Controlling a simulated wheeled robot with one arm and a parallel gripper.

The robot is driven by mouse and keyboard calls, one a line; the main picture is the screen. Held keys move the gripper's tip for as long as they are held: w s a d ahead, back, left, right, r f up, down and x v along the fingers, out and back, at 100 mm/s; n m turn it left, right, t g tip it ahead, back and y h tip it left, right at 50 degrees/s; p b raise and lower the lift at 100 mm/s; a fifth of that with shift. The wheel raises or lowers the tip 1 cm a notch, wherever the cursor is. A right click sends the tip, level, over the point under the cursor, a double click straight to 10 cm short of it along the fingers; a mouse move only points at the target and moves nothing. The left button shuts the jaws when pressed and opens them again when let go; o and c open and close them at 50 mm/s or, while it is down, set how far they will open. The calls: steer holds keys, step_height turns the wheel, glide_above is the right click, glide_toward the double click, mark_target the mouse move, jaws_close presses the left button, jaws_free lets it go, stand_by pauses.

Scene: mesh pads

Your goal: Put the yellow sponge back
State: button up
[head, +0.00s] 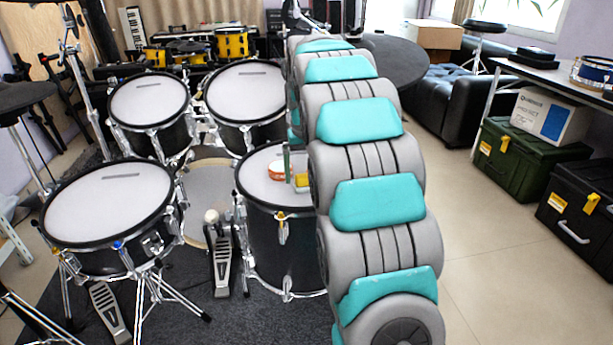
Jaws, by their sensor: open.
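A small yellow block (301,181), which looks like the yellow sponge, lies on the white head of the floor drum (257,188) in the middle of the head view. My arm covers its right side. A small orange and white round thing (277,172) and a thin upright green thing (287,162) stand beside it on the same drum. My arm rises through the middle of the view and hides the right part of the drum top. My gripper's fingers cannot be made out; the arm's far end is mostly hidden behind its own links.
More drums stand to the left, including a snare (110,205) and two toms (148,100) (245,92), with stands and pedals (222,262) on a dark rug. At right are a black sofa (440,100), a green case (508,150) and a black case (580,215). The tiled floor (500,270) at right is clear.

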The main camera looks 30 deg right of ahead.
mark_target(306, 189)
step_height(306, 189, up, 11)
steer(key=s, duration=0.1)
steer(key=shift+a+f, duration=0.15)
steer(key=shift+a, duration=0.1)
steer(key=shift+s, duration=0.15)
steer(key=s+a+f+n+g, duration=0.1)
steer(key=s+a+f, duration=0.2)
steer(key=s+a, duration=0.35)
steer(key=s+a+f+g, duration=0.15)
steer(key=s+a, duration=0.25)
steer(key=s, duration=0.6)
steer(key=s+a+f, duration=0.2)
steer(key=s+f, duration=0.2)
steer(key=s, duration=0.3)
steer(key=s+a+f+n, duration=0.1)
steer(key=s+f, duration=0.3)
steer(key=s, duration=0.4)
steer(key=s+a+f+n, duration=0.1)
steer(key=s+a+f, duration=0.2)
steer(key=s+f, duration=0.2)
steer(key=s, duration=0.3)
steer(key=shift+a+g, duration=0.2)
steer(key=shift+g, duration=0.15)
